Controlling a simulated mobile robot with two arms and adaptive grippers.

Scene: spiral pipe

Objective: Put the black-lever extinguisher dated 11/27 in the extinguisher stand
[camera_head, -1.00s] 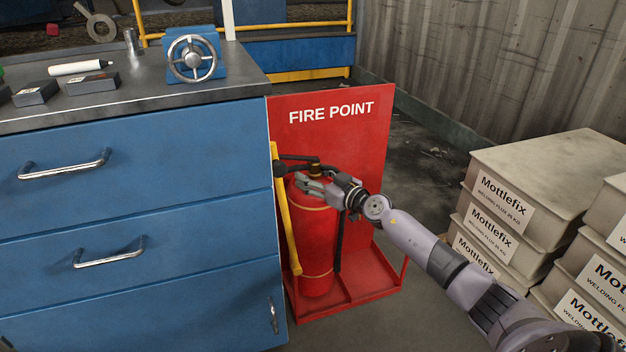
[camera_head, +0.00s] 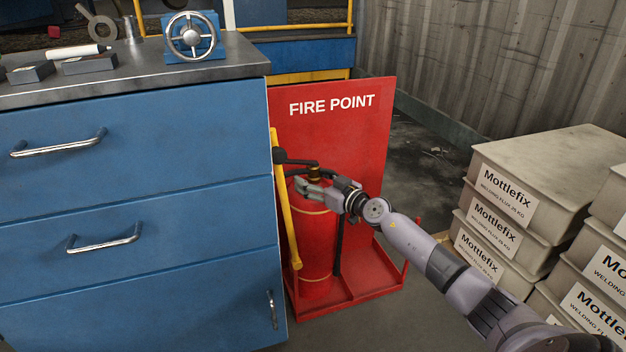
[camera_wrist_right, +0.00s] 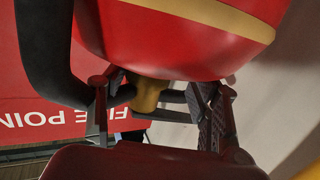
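A red fire extinguisher (camera_head: 316,245) with a black lever (camera_head: 297,162) and a brass-coloured neck (camera_wrist_right: 148,95) stands upright in the left part of the red extinguisher stand (camera_head: 365,283). The stand has a tall back board reading FIRE POINT. My right gripper (camera_head: 308,187) is at the extinguisher's top. In the right wrist view, its fingers (camera_wrist_right: 155,104) are apart on either side of the neck, with a gap toward the right finger. The extinguisher's red body fills the top of that view. No date is readable. My left gripper is not in view.
A yellow bar (camera_head: 286,205) stands close to the extinguisher's left, beside the blue drawer cabinet (camera_head: 140,205). Stacked Mottlefix boxes (camera_head: 520,185) stand at the right, near my right arm. Some floor is clear between the stand and the boxes.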

